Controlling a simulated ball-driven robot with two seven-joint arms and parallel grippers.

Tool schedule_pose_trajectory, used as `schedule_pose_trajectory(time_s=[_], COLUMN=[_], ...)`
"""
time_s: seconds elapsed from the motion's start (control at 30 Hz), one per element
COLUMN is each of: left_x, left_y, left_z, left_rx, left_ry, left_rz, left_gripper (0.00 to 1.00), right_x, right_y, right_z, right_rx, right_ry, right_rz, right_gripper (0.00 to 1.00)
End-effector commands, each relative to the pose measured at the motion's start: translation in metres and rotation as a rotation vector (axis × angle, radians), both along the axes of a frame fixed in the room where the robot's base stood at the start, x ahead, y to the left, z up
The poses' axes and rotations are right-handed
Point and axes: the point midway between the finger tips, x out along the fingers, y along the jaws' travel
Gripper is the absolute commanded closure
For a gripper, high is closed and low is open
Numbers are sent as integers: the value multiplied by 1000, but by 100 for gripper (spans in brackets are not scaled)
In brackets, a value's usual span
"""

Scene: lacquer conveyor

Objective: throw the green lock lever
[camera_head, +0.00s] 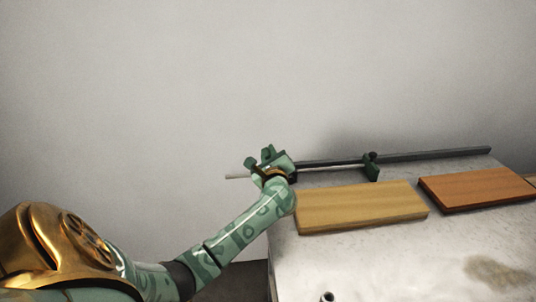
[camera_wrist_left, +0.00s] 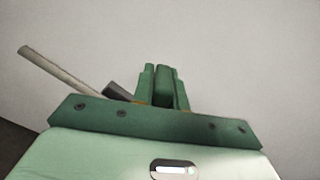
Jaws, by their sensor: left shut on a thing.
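In the left wrist view, a green upright piece (camera_wrist_left: 164,84), which looks like the lock lever's handle, stands between my left gripper's two fingers (camera_wrist_left: 164,88). The fingers close on it from both sides. In the head view, my left gripper (camera_head: 266,158) is at the near left end of a dark rail, beyond the table's back left corner. I cannot tell the lever from the fingers there, and its base is hidden by the gripper. My right gripper is in neither view.
The dark rail (camera_head: 440,156) runs along the back of the grey table (camera_head: 400,255). A dark green block (camera_head: 371,167) sits on it. A pale rod (camera_head: 237,177) sticks out left of my gripper. A yellowish board (camera_head: 360,205) and an orange-brown board (camera_head: 475,187) lie on the table.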

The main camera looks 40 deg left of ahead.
Motion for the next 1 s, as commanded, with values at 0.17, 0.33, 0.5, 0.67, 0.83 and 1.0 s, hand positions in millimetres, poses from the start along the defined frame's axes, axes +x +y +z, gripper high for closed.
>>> schedule_pose_trajectory(time_s=[0.17,0.33,0.5,0.67,0.83,1.0], left_x=[6,15,29,42,56,70], left_y=[-5,-13,-24,-34,-46,-57], left_z=[6,13,17,19,18,14], left_rx=[45,121,217,314,414,514], left_ry=[56,152,275,395,522,645], left_rz=[0,1,0,-1,-2,-3], left_gripper=[100,100,100,100,100,100], right_x=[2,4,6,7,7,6], right_y=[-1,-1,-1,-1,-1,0], right_z=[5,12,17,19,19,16], right_rx=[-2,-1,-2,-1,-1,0], right_ry=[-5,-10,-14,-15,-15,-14], right_rz=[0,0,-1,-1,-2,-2], right_gripper=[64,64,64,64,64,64])
